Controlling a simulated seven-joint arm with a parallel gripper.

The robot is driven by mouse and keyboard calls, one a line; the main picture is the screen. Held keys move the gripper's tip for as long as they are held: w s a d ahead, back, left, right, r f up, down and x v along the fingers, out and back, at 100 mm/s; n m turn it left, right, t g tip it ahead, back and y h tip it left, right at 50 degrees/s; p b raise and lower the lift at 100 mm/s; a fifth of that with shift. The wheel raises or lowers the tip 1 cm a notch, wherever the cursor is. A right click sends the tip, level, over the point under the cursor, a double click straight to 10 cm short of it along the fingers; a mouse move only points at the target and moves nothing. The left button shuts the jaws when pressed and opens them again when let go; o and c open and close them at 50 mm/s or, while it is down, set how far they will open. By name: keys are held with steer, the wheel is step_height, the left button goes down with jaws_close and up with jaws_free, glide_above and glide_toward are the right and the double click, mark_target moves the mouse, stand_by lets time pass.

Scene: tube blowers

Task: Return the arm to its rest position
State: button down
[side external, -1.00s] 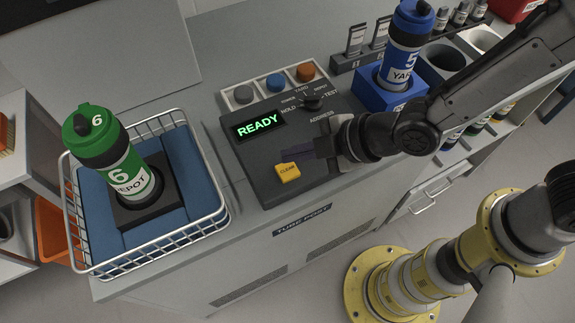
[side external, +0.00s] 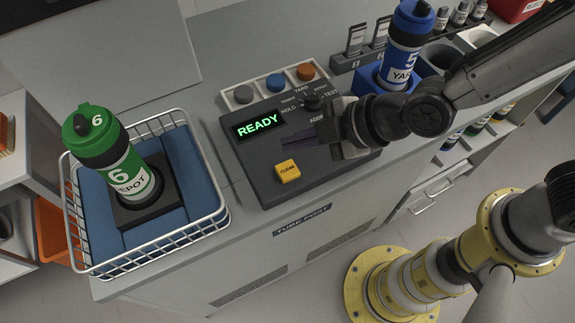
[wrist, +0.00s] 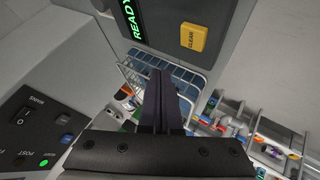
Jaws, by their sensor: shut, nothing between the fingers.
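My gripper (side external: 297,140) is shut and empty in the side external view, above the dark control panel (side external: 262,183). Its fingers point left, between the lit READY display (side external: 260,129) and the yellow CLEAR button (side external: 288,171), apart from the button. In the wrist view, the closed fingers (wrist: 162,98) show at the centre, with the CLEAR button (wrist: 193,38) above them to the right. My forearm reaches in from the upper right and hides part of the panel's right side.
A green canister (side external: 115,158) labelled 6 DEPOT stands in a wire basket (side external: 222,212) at left. A blue canister (side external: 405,48) labelled 5 YARD stands in a blue holder (side external: 372,75) beside my arm.

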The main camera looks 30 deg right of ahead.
steer(key=shift+w, duration=0.1)
steer(key=w+d+r+m+t+h, duration=0.1)
steer(key=w+d+r+m+t, duration=0.15)
steer(key=d+r, duration=0.55)
steer(key=w+d+r+m+t+h, duration=0.1)
steer(key=w+d+r+m+t, duration=0.15)
steer(key=d+r, duration=0.65)
steer(key=s+d+m+g+h, duration=0.25)
steer(key=s+d+m, duration=0.45)
steer(key=d, duration=0.5)
steer(key=s+d+f+m+g+h, duration=0.1)
steer(key=s+d+f+m+g, duration=0.1)
steer(key=s, duration=0.4)
steer(key=s+d+f+m+g, duration=0.1)
steer(key=s+d+f+m, duration=0.1)
steer(key=s, duration=0.4)
step_height(320, 180, down, 3)
steer(key=shift+r+m+g+h, duration=0.2)
steer(key=shift+m+g+h, duration=0.15)
steer(key=shift+m, duration=0.35)
